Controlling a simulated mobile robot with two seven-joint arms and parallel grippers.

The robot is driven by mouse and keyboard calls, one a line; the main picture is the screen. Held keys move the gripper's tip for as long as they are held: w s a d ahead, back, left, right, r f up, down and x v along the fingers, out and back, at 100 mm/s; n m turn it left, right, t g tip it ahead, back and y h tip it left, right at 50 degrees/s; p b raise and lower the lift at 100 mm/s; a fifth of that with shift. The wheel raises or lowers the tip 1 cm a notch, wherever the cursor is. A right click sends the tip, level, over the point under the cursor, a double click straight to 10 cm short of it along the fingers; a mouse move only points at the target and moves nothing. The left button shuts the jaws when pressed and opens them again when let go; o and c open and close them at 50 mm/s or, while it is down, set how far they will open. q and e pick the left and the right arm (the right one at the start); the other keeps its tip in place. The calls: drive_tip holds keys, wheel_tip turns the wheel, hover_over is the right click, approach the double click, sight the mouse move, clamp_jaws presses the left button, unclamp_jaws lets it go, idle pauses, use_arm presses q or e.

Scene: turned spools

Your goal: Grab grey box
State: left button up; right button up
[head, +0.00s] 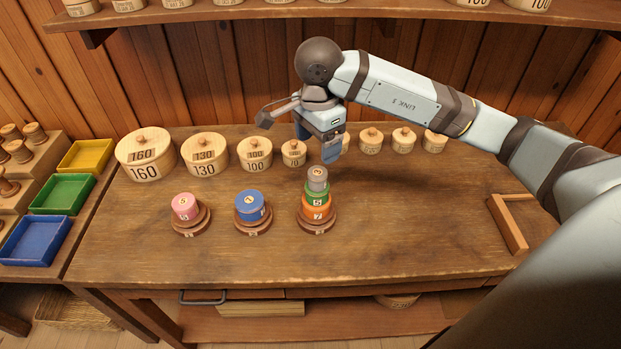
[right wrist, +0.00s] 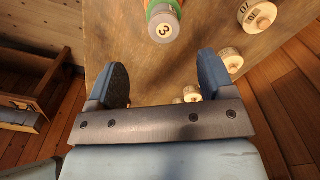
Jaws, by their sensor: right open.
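The grey round box (head: 317,179) is the top piece of a stack on the table. Below it are a green piece (head: 316,195), an orange piece (head: 317,208) and a brown base (head: 316,224). In the right wrist view the grey box (right wrist: 163,28) shows a "3" on its lid, at the top edge beyond the fingers. My right gripper (head: 318,143) is open and empty, above and behind the stack, apart from it. Its two blue fingers also show wide apart in the right wrist view (right wrist: 163,75). My left gripper is in neither view.
A pink piece (head: 185,206) and a blue piece (head: 251,205) sit on brown bases left of the stack. Several lidded wooden boxes (head: 205,155) line the table's back. A wooden bracket (head: 508,225) stands at right. The table front (head: 400,245) is clear.

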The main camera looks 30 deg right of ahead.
sight(317, 173)
wheel_tip(317, 173, down, 6)
drive_tip(key=f, duration=0.1)
drive_tip(key=f+p, duration=0.1)
drive_tip(key=f, duration=0.3)
drive_tip(key=shift+w+d+f+p, duration=0.1)
drive_tip(key=shift+w+d+p, duration=0.1)
drive_tip(key=shift+w+p, duration=0.1)
drive_tip(key=c, duration=1)
